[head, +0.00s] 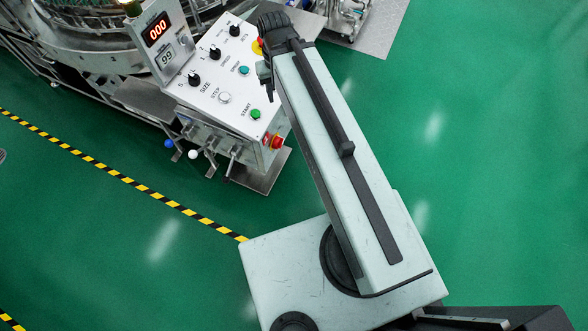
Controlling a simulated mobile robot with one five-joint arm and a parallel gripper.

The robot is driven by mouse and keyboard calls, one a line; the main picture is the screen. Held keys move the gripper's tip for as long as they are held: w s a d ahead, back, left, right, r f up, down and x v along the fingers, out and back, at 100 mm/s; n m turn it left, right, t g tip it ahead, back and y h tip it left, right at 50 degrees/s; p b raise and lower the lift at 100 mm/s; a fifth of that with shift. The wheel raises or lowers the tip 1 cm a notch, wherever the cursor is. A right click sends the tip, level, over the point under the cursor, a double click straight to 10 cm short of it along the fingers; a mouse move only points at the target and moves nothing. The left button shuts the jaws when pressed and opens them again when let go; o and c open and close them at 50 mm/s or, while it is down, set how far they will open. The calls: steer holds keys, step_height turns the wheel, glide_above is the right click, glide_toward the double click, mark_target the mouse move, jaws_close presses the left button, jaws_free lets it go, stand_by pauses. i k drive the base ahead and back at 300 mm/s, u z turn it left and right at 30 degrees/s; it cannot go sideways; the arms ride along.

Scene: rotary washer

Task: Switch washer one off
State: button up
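The washer's white control panel (215,75) is at upper left, joined to the round metal machine (80,35). A red knob (276,142) sits on the panel box's lower right side; its exact setting is too small to read. The panel face has a green START button (255,114), a white STEP button (224,97), a teal button (244,70) and several black knobs. A yellow and red control (258,46) is partly hidden by my arm. My gripper (267,82) is beside the panel's right edge, seen from above and mostly hidden; its fingers cannot be made out.
Levers with a blue ball (168,144) and a white ball (192,154) stick out below the panel. A yellow-black floor line (130,181) runs diagonally. The green floor at right is clear.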

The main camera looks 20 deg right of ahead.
mark_target(278, 141)
steer(key=k, duration=1.15)
steer(key=u, duration=0.85)
steer(key=i, duration=0.25)
steer(key=u, duration=0.2)
